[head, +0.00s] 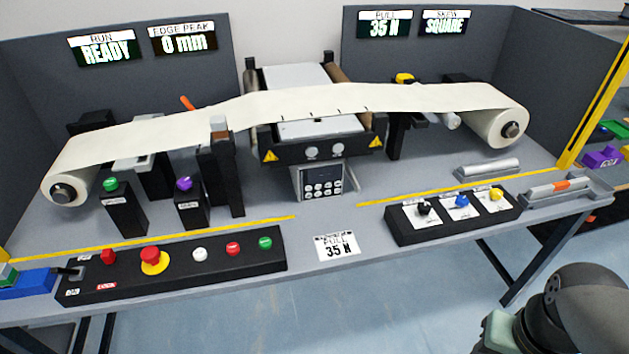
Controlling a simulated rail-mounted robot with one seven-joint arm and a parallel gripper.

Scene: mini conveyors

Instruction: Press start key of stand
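The stand is a grey table (330,270) carrying a web of cream material (300,104) between two rolls. A black control panel (190,275) lies along its front left edge. On it are a green button (265,242) at the right end, a red button (233,248), a white button (199,254), a red mushroom button on a yellow base (151,257) and another red control (108,257). Their small labels are too small to read, so I cannot tell which is marked start. Part of my arm shows at the lower right; my gripper is not in view.
Another green button (110,184) and a purple knob (184,183) top black posts behind the panel. A black box with three knobs (450,228) sits front right. A "35 N" card (337,246) lies between. Displays read READY (106,50), 0 mm, 35 N and SQUARE.

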